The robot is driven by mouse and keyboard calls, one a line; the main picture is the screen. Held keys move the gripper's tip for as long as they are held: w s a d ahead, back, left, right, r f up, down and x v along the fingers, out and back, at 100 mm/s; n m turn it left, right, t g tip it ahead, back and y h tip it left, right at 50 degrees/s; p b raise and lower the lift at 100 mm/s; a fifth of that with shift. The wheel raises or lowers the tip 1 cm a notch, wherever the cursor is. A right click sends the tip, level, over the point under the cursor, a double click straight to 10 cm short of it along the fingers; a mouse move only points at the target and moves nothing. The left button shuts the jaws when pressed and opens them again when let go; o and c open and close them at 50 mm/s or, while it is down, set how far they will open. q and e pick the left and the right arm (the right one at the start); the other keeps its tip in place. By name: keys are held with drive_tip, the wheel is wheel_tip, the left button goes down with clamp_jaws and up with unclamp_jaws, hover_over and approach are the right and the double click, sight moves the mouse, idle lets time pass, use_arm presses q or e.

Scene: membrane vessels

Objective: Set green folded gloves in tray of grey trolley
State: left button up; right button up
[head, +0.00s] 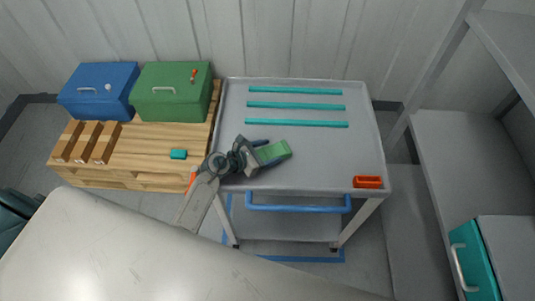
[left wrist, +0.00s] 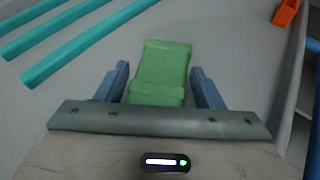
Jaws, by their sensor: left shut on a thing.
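The green folded gloves (head: 280,150) are between the fingers of my left gripper (head: 271,152), over the front left part of the grey trolley's tray (head: 330,155). In the left wrist view the gloves (left wrist: 163,62) show as a flat green block with a folded near end, between the two blue fingers of the gripper (left wrist: 160,82). My left gripper is shut on them. I cannot tell whether their underside touches the tray floor. My right gripper is not in view.
Three teal bars (head: 296,106) lie across the back of the tray. A blue handle (head: 298,208) runs along the trolley front. A pallet (head: 135,148) with blue and green boxes stands left. The tray's right-middle is clear.

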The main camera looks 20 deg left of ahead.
use_arm(q)
drive_tip(key=o, duration=1.2)
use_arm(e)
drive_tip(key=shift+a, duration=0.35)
use_arm(q)
drive_tip(key=shift+r, duration=0.1)
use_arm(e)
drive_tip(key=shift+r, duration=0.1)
use_arm(q)
drive_tip(key=shift+s+a, duration=0.25)
drive_tip(key=shift+s, duration=0.05)
drive_tip(key=b+v, duration=0.2)
drive_tip(key=v, duration=0.7)
drive_tip(key=shift+s+a+r, duration=0.1)
drive_tip(key=shift+s+a, duration=0.1)
drive_tip(key=shift+s, duration=0.05)
drive_tip(key=shift+v, duration=0.85)
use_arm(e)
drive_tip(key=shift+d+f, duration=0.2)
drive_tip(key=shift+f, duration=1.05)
use_arm(q)
drive_tip(key=shift+w+r, duration=0.1)
drive_tip(key=shift+r, duration=0.05)
